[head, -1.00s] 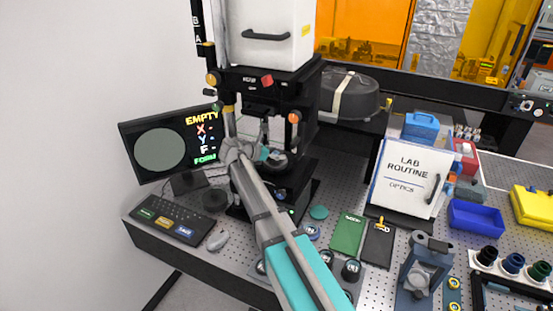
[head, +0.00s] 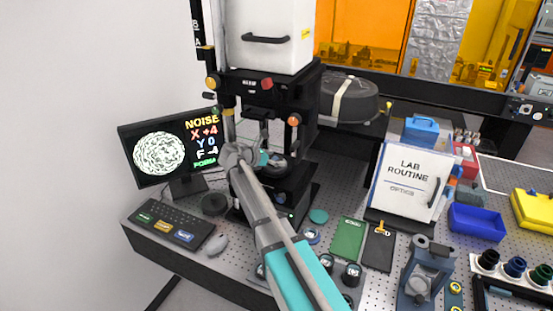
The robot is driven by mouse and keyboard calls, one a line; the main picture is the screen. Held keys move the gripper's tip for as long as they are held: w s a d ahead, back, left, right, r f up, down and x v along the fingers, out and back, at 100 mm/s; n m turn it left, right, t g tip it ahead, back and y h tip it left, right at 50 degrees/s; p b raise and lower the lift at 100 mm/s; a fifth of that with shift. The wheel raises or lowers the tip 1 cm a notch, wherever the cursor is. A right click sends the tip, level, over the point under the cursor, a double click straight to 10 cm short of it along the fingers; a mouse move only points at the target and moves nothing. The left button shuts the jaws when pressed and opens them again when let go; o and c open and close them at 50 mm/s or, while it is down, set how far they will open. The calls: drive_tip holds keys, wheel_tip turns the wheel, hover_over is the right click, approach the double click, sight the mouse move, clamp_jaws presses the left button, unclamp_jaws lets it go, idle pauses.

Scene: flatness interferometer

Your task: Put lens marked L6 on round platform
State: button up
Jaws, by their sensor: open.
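My gripper (head: 266,158) is at the interferometer, over or beside the dark round platform (head: 288,172) under the black column. It is small and partly hidden by my own arm, and its jaws are open. A small dark round piece seems to be at the platform by the fingertips, but I cannot tell whether it is the lens marked L6, and no such mark is legible. Several round lenses lie on the bench in front, among them one lens (head: 311,236) and another lens (head: 351,273). The monitor (head: 160,153) shows a noisy pattern and reads "NOISE", "X +4", "Y 0".
A keyboard (head: 170,225) and mouse (head: 217,245) lie left of my arm. The interferometer's column (head: 300,112) rises close behind my gripper.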

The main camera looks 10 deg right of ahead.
drive_tip(key=shift+r, duration=0.1)
drive_tip(key=shift+r, duration=0.15)
drive_tip(key=shift+p+v, duration=1.55)
drive_tip(key=shift+v, duration=2.25)
drive_tip(key=shift+s, duration=0.1)
